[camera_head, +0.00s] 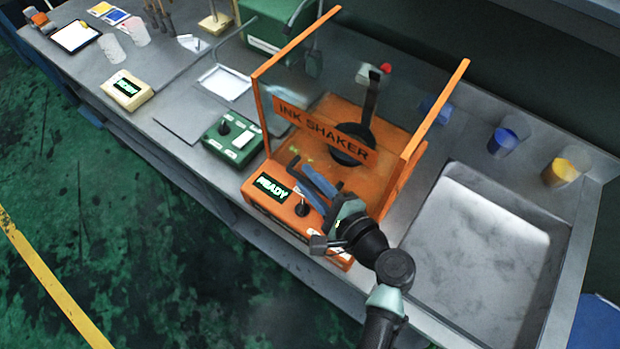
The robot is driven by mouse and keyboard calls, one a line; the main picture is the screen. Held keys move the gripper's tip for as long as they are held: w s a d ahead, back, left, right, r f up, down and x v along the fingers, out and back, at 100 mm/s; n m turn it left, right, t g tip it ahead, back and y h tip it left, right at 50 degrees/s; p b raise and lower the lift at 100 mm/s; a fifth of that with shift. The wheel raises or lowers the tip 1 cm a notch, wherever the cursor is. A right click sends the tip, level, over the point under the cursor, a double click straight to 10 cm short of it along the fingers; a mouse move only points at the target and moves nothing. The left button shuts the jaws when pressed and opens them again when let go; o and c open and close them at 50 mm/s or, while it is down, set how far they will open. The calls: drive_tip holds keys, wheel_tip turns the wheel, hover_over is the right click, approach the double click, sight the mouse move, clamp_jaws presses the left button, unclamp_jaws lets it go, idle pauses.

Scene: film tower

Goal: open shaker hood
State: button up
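The ink shaker is an orange machine with a clear hood (385,110) framed by orange bars. Inside are a round black part and a dark upright arm. The front control box (258,206) has a display reading "READY" and a black knob. My gripper (297,168) is at the hood's lower front, above the control box. Its two blue fingers look apart, with nothing seen between them. I cannot tell whether they touch the hood.
A sink (485,235) is right of the shaker, with blue (502,142) and yellow (562,171) cups behind it. A green device (232,141) stands close on the left. Farther left are a white tray (225,83), a cream device (126,90) and clear cups.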

clamp_jaws()
idle(1.1)
